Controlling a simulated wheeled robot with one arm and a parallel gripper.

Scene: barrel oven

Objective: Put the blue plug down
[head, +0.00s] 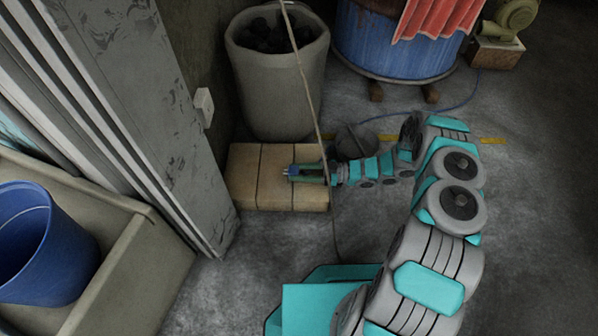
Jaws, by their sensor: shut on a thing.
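My gripper (308,172) is over the pale block platform (245,192), its fingers pointing left. It is shut on the blue plug (292,171), of which only a small part shows at the fingertips. The fingers hide the rest of the plug. I cannot tell whether the plug touches the platform or is held just above it. A blue cord (440,108) runs over the floor from the right and passes out of sight behind my arm.
A grey bin of dark lumps (275,75) stands behind the platform. A white wall box (204,106) is at left. A blue barrel (385,45) with red cloth and a blower (511,20) are at the back. A thin rope (308,90) hangs close to my gripper. A blue bucket (45,250) stands in a trough.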

